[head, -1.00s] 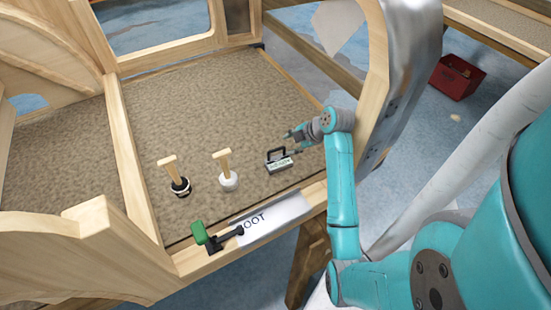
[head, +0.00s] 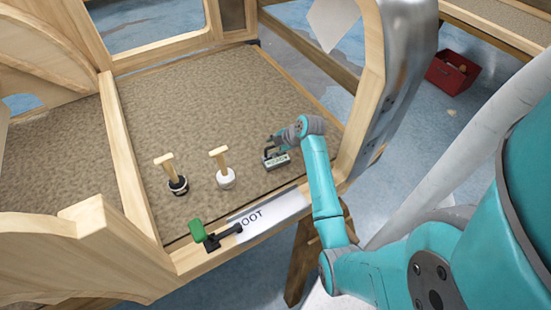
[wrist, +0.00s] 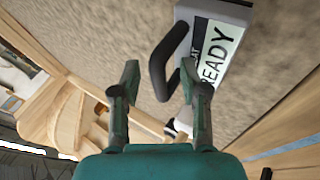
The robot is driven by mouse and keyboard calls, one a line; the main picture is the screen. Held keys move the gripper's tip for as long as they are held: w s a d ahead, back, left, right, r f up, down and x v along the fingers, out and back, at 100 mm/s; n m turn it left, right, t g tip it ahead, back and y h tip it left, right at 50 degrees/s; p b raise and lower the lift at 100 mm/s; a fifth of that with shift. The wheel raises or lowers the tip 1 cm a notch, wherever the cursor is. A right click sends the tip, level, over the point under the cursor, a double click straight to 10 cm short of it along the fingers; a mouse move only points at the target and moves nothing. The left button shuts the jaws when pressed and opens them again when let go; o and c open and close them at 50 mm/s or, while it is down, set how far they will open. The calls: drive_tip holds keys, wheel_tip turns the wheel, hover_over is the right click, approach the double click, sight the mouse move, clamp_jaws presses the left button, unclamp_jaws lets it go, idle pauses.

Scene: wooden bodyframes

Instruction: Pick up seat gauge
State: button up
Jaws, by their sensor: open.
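The seat gauge (head: 276,161) is a small grey block with a dark handle and a white label, on the carpeted floor panel near its right front. In the wrist view the gauge (wrist: 222,52) shows "READY" on its label. Its dark loop handle (wrist: 160,65) stands out toward my fingers and lies between the fingertips in the picture. My gripper (wrist: 160,80) is open and empty, with one finger to each side of the handle. In the head view my gripper (head: 274,143) is right at the gauge and partly covers its handle. Contact cannot be made out.
A white-based tool (head: 225,178) and a black-based tool (head: 178,185), both with wooden handles, stand left of the gauge. A green-handled clamp (head: 199,231) sits on the front rail beside the "BOOT" plate (head: 275,213). A wooden post (head: 372,110) rises at right.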

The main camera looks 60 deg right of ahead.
clamp_jaws()
idle(0.4)
